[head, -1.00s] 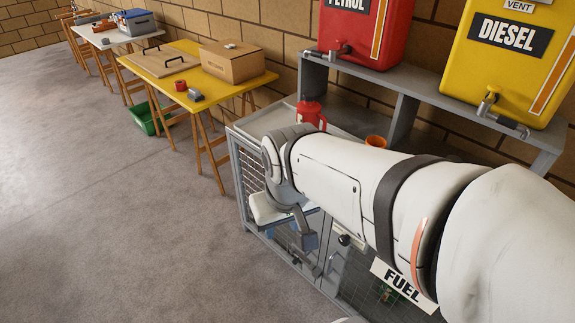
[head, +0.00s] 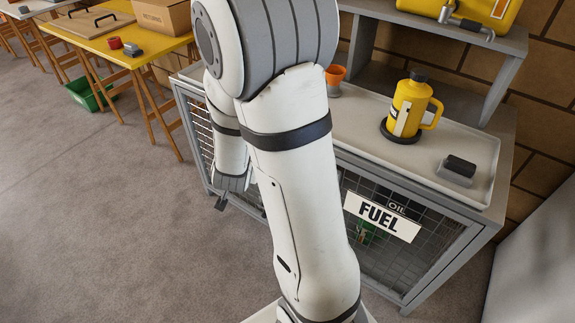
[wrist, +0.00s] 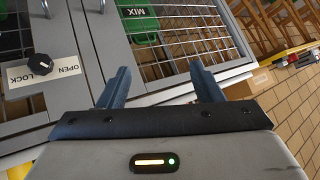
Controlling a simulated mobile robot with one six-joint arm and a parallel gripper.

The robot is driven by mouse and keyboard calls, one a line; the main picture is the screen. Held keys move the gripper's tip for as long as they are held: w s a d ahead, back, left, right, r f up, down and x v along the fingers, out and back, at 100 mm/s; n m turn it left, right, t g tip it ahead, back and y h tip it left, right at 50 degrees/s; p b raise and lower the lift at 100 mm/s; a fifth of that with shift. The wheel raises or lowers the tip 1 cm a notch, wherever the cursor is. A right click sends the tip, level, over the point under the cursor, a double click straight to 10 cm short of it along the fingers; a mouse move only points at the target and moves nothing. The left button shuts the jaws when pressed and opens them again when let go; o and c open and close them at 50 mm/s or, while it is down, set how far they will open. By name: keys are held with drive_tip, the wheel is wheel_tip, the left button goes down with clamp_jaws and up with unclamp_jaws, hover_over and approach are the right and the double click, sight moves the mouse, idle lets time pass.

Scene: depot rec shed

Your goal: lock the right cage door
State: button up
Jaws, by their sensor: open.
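The grey fuel cage has mesh doors. The right cage door (head: 405,262) shows in the head view behind the FUEL sign (head: 382,216); my arm hides its handle side. In the wrist view, a black knob (wrist: 40,62) sits on a white OPEN/LOCK plate (wrist: 72,75) at the left. I cannot tell which marking the knob points to. Two metal handles (wrist: 45,8) show at the top left. My gripper (wrist: 160,80) is open and empty, to the right of the knob and apart from it. In the head view its tip (head: 221,202) is by the cage's left front.
A yellow jug (head: 408,108), an orange cup (head: 335,76) and a grey-black block (head: 457,170) stand on the cage top. A yellow table (head: 75,40) and a green crate (head: 90,92) are at the left. Open floor lies in front. A green MIX can (wrist: 142,28) is behind the mesh.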

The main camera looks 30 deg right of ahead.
drive_tip(key=s+d+f+m+g+h+b, duration=0.1)
drive_tip(key=s+d+f+m+h+b, duration=0.1)
drive_tip(key=s+d+f+h+b, duration=0.35)
drive_tip(key=s+d+f+m+g+h+b, duration=0.1)
drive_tip(key=s+d+f+m+h+b, duration=0.2)
drive_tip(key=d+f+h, duration=0.45)
drive_tip(key=w+d+n+b, duration=0.1)
drive_tip(key=w+d, duration=0.1)
drive_tip(key=d, duration=0.5)
drive_tip(key=shift+w+f, duration=0.15)
drive_tip(key=shift+f, duration=0.15)
clamp_jaws()
drive_tip(key=shift+w+a, duration=0.1)
